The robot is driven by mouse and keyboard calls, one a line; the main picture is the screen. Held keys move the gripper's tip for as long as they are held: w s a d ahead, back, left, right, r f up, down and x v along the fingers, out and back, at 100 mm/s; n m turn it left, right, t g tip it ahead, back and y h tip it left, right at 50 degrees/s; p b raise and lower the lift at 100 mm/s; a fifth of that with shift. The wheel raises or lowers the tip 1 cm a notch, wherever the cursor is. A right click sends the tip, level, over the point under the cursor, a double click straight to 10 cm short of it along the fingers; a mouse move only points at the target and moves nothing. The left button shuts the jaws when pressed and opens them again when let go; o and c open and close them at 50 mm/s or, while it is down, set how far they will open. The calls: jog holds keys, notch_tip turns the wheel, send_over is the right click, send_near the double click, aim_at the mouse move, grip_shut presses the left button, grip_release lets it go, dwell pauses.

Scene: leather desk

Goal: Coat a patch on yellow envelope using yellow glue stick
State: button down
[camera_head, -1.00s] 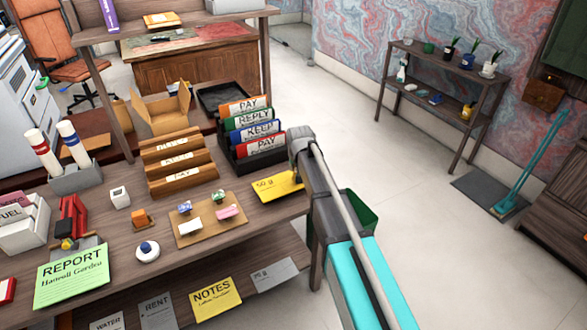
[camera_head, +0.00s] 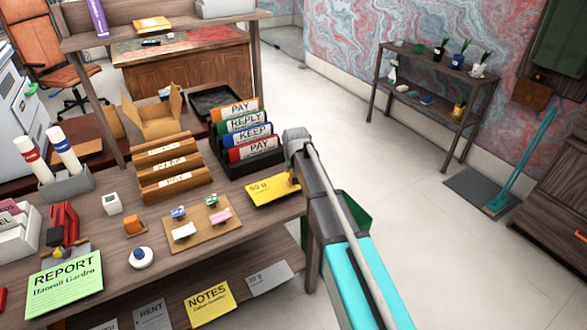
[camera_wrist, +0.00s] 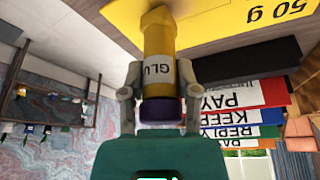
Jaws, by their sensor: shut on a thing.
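The yellow glue stick (camera_wrist: 158,45), with a white "GLU" label and a dark purple end, is between the two fingers of my gripper (camera_wrist: 160,76) in the wrist view. My gripper is shut on it. Its far end is at the yellow envelope (camera_wrist: 225,22), marked "50 g"; whether it touches is unclear. In the head view, the envelope (camera_head: 268,190) lies flat at the desk's right end. My gripper (camera_head: 294,180) is over its right end and hides most of the stick. No coated patch can be made out.
A black file rack (camera_head: 258,163) with coloured folders stands just behind the envelope. A brown board (camera_head: 205,235) with small blocks lies to its left. Wooden card holders (camera_head: 172,168) stand further left. The desk's edge is close at the right.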

jog(key=shift+s+a, duration=0.5)
jog(key=shift+a, duration=0.25)
jog(key=shift+s+a, duration=0.45)
jog(key=shift+a, duration=0.25)
jog(key=shift+s+a, duration=0.45)
jog(key=shift+a, duration=0.3)
jog(key=shift+s+a, duration=0.45)
jog(key=shift+a, duration=0.3)
jog(key=shift+r, duration=0.1)
notch_tip(320, 180, up, 6)
jog(key=p, duration=0.6)
notch_tip(320, 180, up, 3)
jog(key=p, duration=0.3)
dwell(0.6)
